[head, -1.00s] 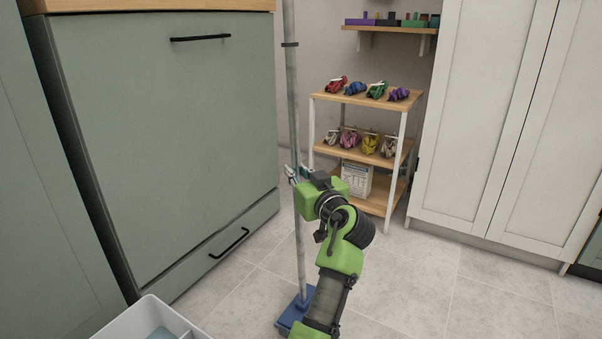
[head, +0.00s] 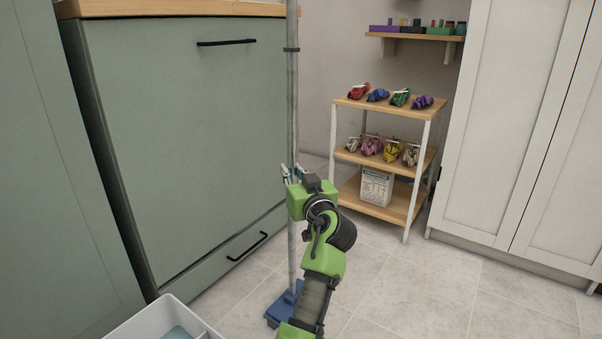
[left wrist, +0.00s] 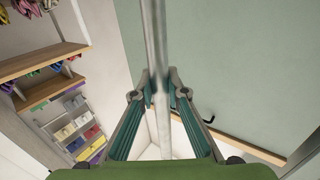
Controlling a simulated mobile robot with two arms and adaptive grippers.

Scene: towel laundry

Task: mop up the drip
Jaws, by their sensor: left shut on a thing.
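A mop with a long grey pole (head: 292,110) stands nearly upright in the head view, its blue head (head: 283,303) on the floor, partly hidden by my arm. My left gripper (head: 291,174) is shut on the pole around its middle. The left wrist view shows the pole (left wrist: 154,40) running between the two fingers of the left gripper (left wrist: 158,88). No drip shows in these frames. My right gripper is out of view.
A green cabinet (head: 190,130) with black handles stands close behind the pole. A white bin (head: 150,318) is at the bottom left. A shelf rack (head: 392,158) with colored bundles stands behind, beside white cupboards (head: 500,140). The tiled floor (head: 420,285) at right is clear.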

